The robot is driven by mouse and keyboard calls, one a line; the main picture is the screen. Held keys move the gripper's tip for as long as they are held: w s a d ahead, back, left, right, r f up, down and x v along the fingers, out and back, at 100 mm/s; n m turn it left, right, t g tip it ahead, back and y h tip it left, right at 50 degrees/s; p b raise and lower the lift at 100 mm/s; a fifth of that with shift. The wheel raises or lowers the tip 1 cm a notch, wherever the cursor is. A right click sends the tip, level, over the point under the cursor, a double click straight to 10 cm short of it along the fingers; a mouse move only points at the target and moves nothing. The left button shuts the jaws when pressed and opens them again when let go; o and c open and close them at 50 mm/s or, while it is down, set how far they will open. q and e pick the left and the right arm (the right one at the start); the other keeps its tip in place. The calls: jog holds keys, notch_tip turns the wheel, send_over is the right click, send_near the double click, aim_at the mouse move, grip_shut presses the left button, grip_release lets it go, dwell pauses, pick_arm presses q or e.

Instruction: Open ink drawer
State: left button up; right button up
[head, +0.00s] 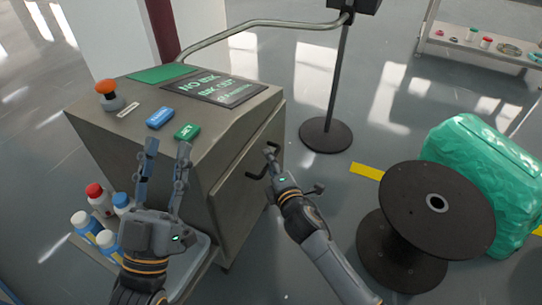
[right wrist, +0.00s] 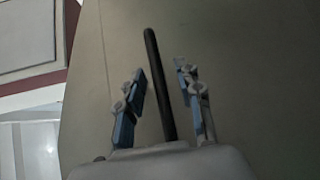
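The ink drawer front (head: 243,176) is on the right-hand side of the grey machine, and it looks closed. Its black bar handle (head: 256,174) sticks out from that panel. In the right wrist view the handle (right wrist: 160,85) stands between the two fingers of my right gripper (right wrist: 158,92), with gaps on both sides. In the head view my right gripper (head: 272,158) is at the handle and partly covers it. My left gripper (head: 166,165) is open and empty, in front of the machine's sloped top.
The machine's top carries an orange-red knob (head: 107,92), a blue button (head: 160,118) and a green button (head: 187,132). Several bottles (head: 98,200) stand on a tray at lower left. A black spool (head: 425,220) and a green wrapped bundle (head: 485,175) stand at right.

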pick_arm(q)
jog(key=shift+r+t, duration=0.4)
jog(key=shift+r, duration=0.1)
pick_arm(e)
jog(key=shift+w+a, duration=0.1)
jog(key=shift+w, duration=0.2)
pick_arm(q)
jog(key=shift+s, duration=0.1)
pick_arm(e)
grip_shut()
